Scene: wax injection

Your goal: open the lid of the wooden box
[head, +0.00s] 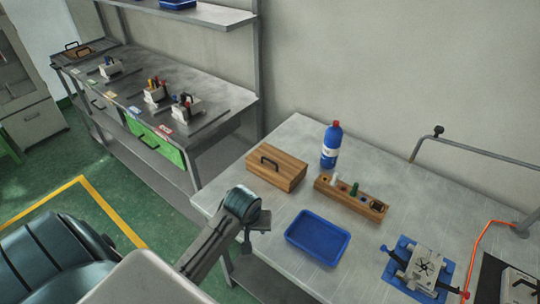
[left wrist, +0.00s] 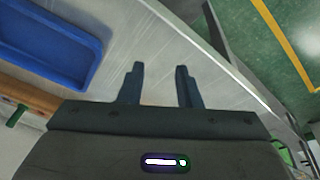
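The wooden box (head: 276,172) sits on the metal table near its left edge, with its lid closed. The box is not clearly seen in that view. My right gripper does not show.
A blue tray (head: 318,238) lies right of my left gripper. A wooden block with holes (head: 350,198) and a blue bottle (head: 331,146) stand right of the box. A metal vise on a blue base (head: 424,266) is at the right. Bare tabletop (head: 285,138) lies behind the box.

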